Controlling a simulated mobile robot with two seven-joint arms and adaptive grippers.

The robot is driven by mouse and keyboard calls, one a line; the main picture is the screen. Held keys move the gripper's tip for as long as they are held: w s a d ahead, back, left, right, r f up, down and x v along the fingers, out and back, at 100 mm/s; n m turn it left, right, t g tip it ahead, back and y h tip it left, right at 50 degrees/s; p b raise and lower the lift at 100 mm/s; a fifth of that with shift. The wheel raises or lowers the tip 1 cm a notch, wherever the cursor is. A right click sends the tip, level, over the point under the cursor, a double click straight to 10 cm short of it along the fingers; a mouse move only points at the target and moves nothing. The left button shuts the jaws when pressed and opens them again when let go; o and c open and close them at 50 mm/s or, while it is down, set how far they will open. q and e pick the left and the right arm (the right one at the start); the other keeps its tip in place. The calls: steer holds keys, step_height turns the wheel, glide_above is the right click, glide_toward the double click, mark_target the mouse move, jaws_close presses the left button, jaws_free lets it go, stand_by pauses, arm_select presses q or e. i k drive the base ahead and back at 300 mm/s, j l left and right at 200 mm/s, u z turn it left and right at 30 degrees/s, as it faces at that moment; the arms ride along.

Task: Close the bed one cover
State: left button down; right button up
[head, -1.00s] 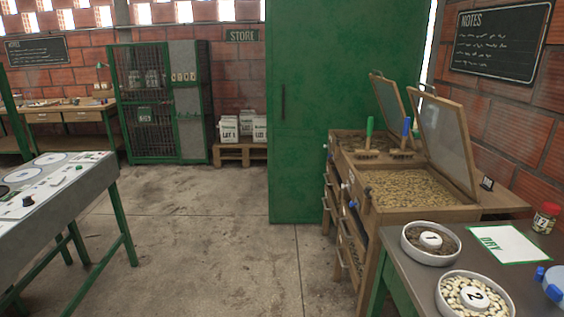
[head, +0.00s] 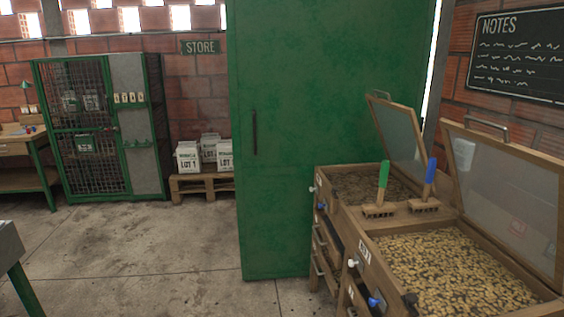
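Two wooden drying beds stand at the right in the head view, one behind the other. The near bed (head: 362,259) holds a layer of pale beans (head: 450,265). Its framed mesh cover (head: 505,195) stands open, tilted back to the right, with a metal handle (head: 488,129) on its top edge. The far bed holds darker beans (head: 372,187), and its cover (head: 402,140) is also raised. A small label on the near bed's front is too blurred to read surely. Neither of my grippers is in view.
A green-handled rake (head: 383,180) and a blue-handled rake (head: 429,180) stand on the divider between the beds. A tall green cabinet (head: 300,120) stands left of the beds. The concrete floor (head: 150,250) is clear. A table corner (head: 10,245) shows at left.

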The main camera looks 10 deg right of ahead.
mark_target(404, 109)
steer(key=i+z, duration=0.45)
steer(key=i+j+z, duration=0.25)
steer(key=z, duration=0.2)
steer(key=i+j+z, duration=0.55)
steer(key=z, duration=0.3)
steer(key=j, duration=0.1)
